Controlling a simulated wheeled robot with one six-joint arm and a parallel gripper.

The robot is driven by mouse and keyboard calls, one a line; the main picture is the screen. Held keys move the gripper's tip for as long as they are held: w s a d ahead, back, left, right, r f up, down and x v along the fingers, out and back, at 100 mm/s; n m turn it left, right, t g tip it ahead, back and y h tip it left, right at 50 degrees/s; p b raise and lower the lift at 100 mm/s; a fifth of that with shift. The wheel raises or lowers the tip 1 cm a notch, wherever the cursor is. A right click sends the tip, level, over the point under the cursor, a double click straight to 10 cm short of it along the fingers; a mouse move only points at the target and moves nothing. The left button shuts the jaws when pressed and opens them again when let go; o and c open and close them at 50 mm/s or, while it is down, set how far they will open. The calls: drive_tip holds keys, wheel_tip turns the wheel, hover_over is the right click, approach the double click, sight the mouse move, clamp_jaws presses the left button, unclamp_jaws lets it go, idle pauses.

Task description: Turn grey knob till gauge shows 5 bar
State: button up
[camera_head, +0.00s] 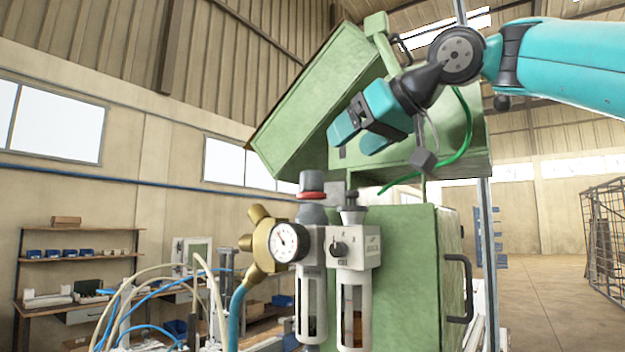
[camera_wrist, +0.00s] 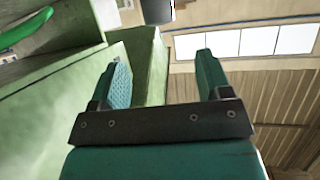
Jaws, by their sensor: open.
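The grey knob (camera_head: 312,182) sits on top of the regulator, above a red ring (camera_head: 311,195). The round white gauge (camera_head: 288,242) is on the regulator's left side. Its dark needle points to the upper left, but its numbers are too small to read. My gripper (camera_head: 352,142) is open and empty, above and to the right of the knob, apart from it. In the wrist view my two teal fingers (camera_wrist: 162,72) stand wide apart with nothing between them. A grey rounded part (camera_wrist: 157,10) is cut off at the top edge there; I cannot tell whether it is the knob.
A second unit (camera_head: 352,245) with a small dark knob stands right beside the regulator. A green cabinet (camera_head: 400,285) is behind them, with a tilted green housing (camera_head: 320,100) close behind my gripper. Brass fittings (camera_head: 262,243) and hoses are at the left.

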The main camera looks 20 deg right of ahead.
sight(311, 174)
drive_tip(key=p+x, duration=0.1)
drive_tip(key=x, duration=0.9)
drive_tip(key=shift+w+a+r, duration=0.1)
drive_tip(key=shift+w+a+f, duration=0.15)
drive_tip(key=shift+w+f, duration=0.15)
drive_tip(key=shift+w, duration=0.2)
drive_tip(key=c, duration=0.9)
